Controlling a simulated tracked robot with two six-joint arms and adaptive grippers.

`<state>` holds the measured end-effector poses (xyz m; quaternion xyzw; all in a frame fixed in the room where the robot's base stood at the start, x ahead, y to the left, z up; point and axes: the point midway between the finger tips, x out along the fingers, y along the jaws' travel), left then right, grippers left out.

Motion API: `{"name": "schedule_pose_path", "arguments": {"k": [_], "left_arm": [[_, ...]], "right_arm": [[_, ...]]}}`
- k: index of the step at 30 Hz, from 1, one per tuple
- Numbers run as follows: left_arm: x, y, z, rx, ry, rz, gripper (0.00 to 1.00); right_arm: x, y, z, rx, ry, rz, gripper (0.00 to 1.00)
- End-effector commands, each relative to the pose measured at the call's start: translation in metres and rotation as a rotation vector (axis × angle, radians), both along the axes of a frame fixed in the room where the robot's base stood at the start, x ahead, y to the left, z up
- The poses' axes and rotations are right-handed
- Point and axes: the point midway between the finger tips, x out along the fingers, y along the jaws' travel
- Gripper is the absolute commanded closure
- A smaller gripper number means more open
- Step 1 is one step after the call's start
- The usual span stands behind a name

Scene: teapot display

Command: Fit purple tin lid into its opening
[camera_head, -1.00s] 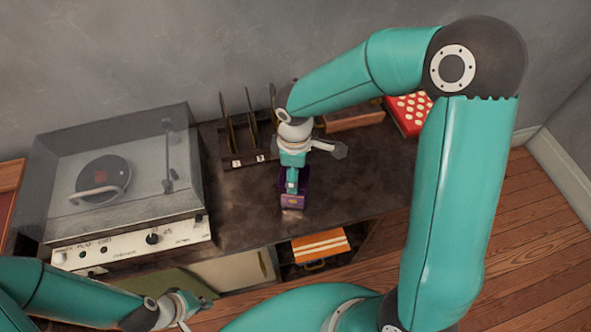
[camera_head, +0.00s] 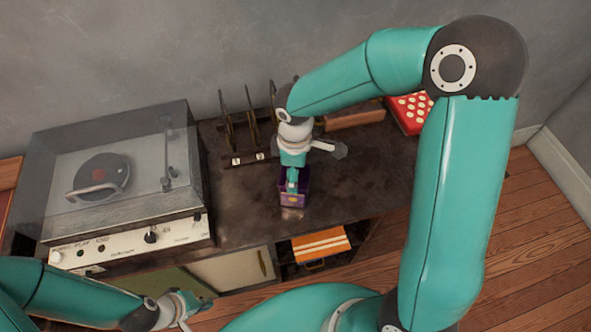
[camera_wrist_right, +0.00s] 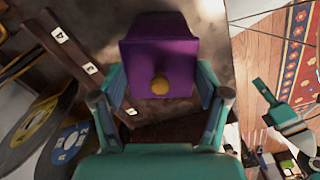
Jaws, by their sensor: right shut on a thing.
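The purple tin (camera_head: 301,192) stands on the dark tabletop near its front edge, a yellow mark on its front. My right gripper (camera_head: 292,184) points down at the tin. How well the lid sits in the opening cannot be told. My left gripper (camera_head: 188,308) is open and empty, low and left in front of the furniture.
A record player (camera_head: 130,180) with a clear cover stands to the left. A record rack (camera_head: 245,150) is behind the tin. A red dotted box (camera_head: 410,112) lies at the back right. The tabletop right of the tin is clear.

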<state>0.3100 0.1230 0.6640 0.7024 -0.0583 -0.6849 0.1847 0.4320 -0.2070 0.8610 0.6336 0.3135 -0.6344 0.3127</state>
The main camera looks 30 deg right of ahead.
Motion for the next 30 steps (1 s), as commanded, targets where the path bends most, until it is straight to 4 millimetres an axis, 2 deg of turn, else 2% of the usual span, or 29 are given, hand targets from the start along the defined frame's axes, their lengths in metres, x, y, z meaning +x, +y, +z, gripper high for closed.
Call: {"name": "schedule_pose_path", "arguments": {"k": [5,6,10,11,23,26,30], "left_arm": [[0.0,0.0,0.0,0.0,0.0,0.0,1.0],[0.0,0.0,0.0,0.0,0.0,0.0,1.0],[0.0,0.0,0.0,0.0,0.0,0.0,1.0],[0.0,0.0,0.0,0.0,0.0,0.0,1.0],[0.0,0.0,0.001,0.0,0.0,0.0,1.0],[0.0,0.0,0.001,0.0,0.0,0.0,1.0],[0.0,0.0,0.001,0.0,0.0,0.0,1.0]], "right_arm": [[0.0,0.0,0.001,-0.001,-0.001,0.0,0.61],[0.0,0.0,0.0,-0.001,-0.001,0.0,0.24],[0.0,0.0,0.0,-0.001,-0.001,0.0,0.03],[0.0,0.0,0.0,-0.001,-0.001,0.0,0.0],[0.0,0.0,0.003,0.0,-0.001,-0.001,0.0],[0.001,0.0,0.011,-0.001,-0.003,-0.002,0.0],[0.001,0.0,0.033,0.001,-0.006,-0.001,0.0]]}}
